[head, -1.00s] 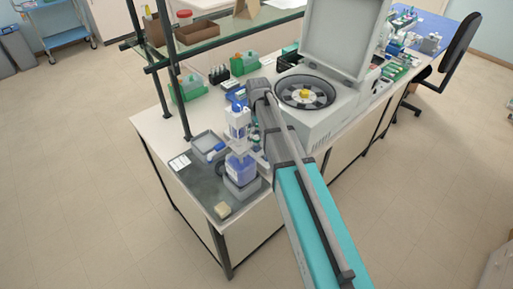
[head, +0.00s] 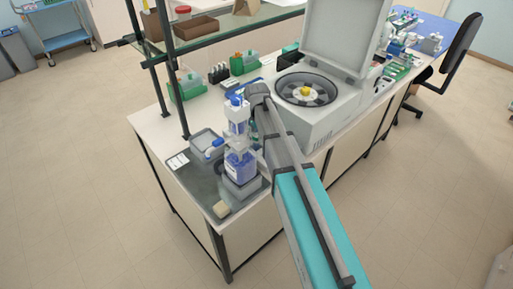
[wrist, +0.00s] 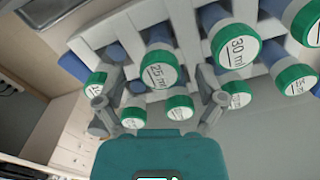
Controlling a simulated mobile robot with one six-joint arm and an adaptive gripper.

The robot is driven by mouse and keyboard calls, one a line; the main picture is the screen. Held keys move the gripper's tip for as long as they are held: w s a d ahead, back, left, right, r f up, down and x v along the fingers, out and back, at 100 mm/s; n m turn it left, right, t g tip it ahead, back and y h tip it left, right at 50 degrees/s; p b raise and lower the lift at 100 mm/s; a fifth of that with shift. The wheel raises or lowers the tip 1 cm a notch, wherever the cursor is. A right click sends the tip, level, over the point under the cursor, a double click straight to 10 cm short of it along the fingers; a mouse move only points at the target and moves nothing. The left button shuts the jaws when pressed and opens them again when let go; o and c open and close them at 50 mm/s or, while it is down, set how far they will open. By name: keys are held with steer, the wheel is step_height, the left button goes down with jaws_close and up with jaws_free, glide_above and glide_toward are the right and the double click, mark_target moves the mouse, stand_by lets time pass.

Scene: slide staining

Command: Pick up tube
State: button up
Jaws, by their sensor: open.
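Several tubes with green caps and blue bodies stand in a white rack (wrist: 185,58) in the wrist view. A cap marked 25 ml (wrist: 158,70) is at the middle, slightly beyond my gripper (wrist: 158,100). A cap marked 50 ml (wrist: 235,46) is to its right. The fingers are open and spread to either side. Smaller green caps (wrist: 180,107) and (wrist: 132,117) appear between them, near the teal palm. I cannot tell whether a finger touches a tube. In the head view my gripper and this rack cannot be made out clearly behind my arm.
A centrifuge (head: 325,125) with its lid up stands right of my arm. Green racks (head: 192,88) sit behind, beneath a glass shelf (head: 225,32). Neighbouring tubes crowd my fingers.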

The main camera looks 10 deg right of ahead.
steer(key=shift+f+b, duration=0.45)
steer(key=shift+f, duration=0.25)
steer(key=c, duration=1.1)
steer(key=shift+r, duration=0.1)
steer(key=shift+c, duration=0.2)
step_height(320, 180, up, 10)
steer(key=p, duration=1)
